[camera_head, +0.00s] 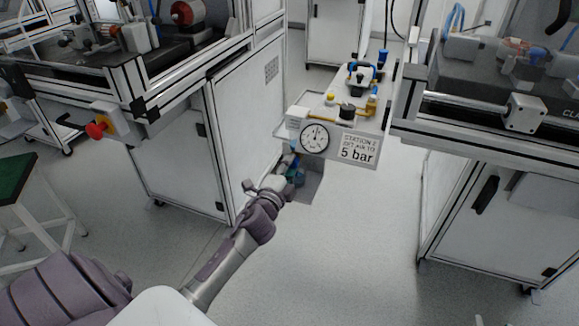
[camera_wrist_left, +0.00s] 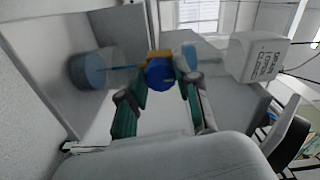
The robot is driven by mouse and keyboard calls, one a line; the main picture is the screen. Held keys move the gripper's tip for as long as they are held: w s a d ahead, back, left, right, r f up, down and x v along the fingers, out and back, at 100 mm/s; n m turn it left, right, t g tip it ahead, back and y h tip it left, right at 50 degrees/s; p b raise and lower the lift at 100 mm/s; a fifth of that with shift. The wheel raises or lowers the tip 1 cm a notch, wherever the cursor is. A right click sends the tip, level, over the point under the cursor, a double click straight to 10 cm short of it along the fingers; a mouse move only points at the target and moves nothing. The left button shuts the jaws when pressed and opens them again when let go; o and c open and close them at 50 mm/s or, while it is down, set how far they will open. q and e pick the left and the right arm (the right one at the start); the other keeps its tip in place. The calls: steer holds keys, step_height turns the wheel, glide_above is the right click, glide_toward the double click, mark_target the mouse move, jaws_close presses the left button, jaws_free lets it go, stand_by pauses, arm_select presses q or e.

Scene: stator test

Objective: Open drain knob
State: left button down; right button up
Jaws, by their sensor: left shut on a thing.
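The drain knob (camera_wrist_left: 161,75) is round and blue, below a brass fitting in the middle of the left wrist view. My left gripper (camera_wrist_left: 164,88) has a fingertip on either side of it and is shut on it. In the head view my left arm reaches up from the lower left, and the left gripper (camera_head: 291,174) is under the front of the grey air-service panel (camera_head: 331,113). The knob itself cannot be made out clearly there, behind the fingers. My right gripper is not in view.
The panel carries a round gauge (camera_head: 314,138) and a "5 bar" sign (camera_head: 358,148). White cabinets stand left and right, with open floor between.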

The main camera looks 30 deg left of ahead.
arm_select(q)
steer(key=shift+f, duration=0.1)
stand_by(0.3)
steer(key=c, duration=0.8)
jaws_free()
steer(key=shift+s, duration=0.15)
steer(key=v, duration=1.1)
steer(key=shift+s, duration=0.4)
